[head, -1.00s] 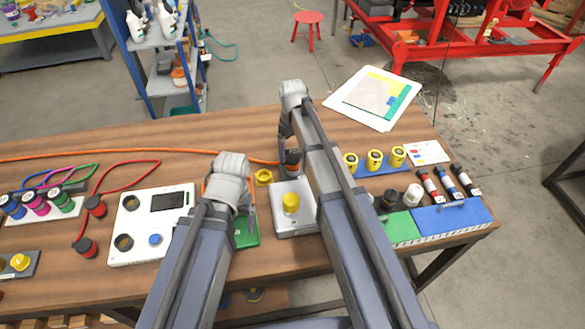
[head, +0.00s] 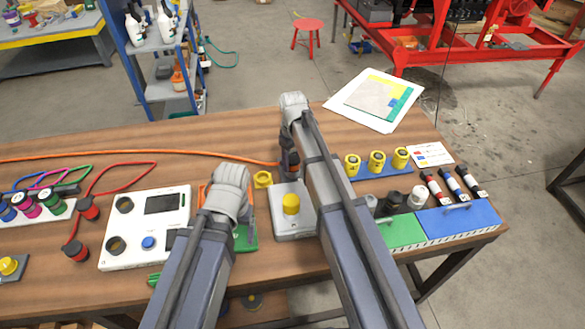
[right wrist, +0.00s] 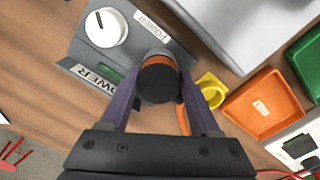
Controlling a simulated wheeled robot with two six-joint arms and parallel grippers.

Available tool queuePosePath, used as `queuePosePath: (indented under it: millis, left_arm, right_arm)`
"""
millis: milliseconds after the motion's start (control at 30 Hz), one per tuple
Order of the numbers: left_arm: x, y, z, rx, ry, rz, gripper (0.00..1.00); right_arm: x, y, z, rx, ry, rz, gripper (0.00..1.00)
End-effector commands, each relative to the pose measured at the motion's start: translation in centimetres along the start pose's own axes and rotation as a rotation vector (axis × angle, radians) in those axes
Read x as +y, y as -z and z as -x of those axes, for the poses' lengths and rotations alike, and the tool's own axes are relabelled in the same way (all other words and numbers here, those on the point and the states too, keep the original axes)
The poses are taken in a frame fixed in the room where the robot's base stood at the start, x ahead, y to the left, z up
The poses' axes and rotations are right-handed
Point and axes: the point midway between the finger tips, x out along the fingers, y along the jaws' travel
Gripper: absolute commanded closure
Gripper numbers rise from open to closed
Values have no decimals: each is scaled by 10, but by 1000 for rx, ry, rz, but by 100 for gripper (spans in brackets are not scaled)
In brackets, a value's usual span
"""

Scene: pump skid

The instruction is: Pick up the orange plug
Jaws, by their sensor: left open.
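The orange plug (right wrist: 158,79), a black cylinder with an orange ring, stands upright at the grey power box (right wrist: 105,42) in the right wrist view. In the head view the plug (head: 289,164) is partly hidden by my right gripper (head: 287,148). The right gripper's fingers, also in the right wrist view (right wrist: 160,92), stand on either side of the plug, apart, with the plug between them. Whether they touch it is hard to see. My left gripper (head: 243,212) is open above the table near a green tray, its fingers partly hidden by the arm.
An orange cable (head: 130,153) runs across the table to the plug. A box with a yellow button (head: 291,205) and a yellow ring (head: 263,179) are close by. A white panel (head: 145,225) lies left, yellow parts on a blue holder (head: 377,163) right.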

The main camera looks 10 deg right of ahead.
Motion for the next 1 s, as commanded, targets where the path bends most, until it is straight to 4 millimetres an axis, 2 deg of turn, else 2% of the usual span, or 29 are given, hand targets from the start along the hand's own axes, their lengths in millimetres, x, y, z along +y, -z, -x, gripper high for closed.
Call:
queuePosePath:
  millis: [67, 500, 833, 1000]
  left_arm:
    - [0, 0, 0, 0, 0, 0, 18]
    - [0, 0, 0, 0, 0, 0, 18]
    - [0, 0, 1, 0, 0, 0, 18]
    - [-1, -1, 10, 0, 0, 0, 18]
  right_arm:
    - [0, 0, 0, 0, 0, 0, 52]
    - [0, 0, 0, 1, 0, 0, 100]
    - [0, 0, 1, 1, 0, 0, 100]
    - [0, 1, 10, 1, 0, 0, 100]
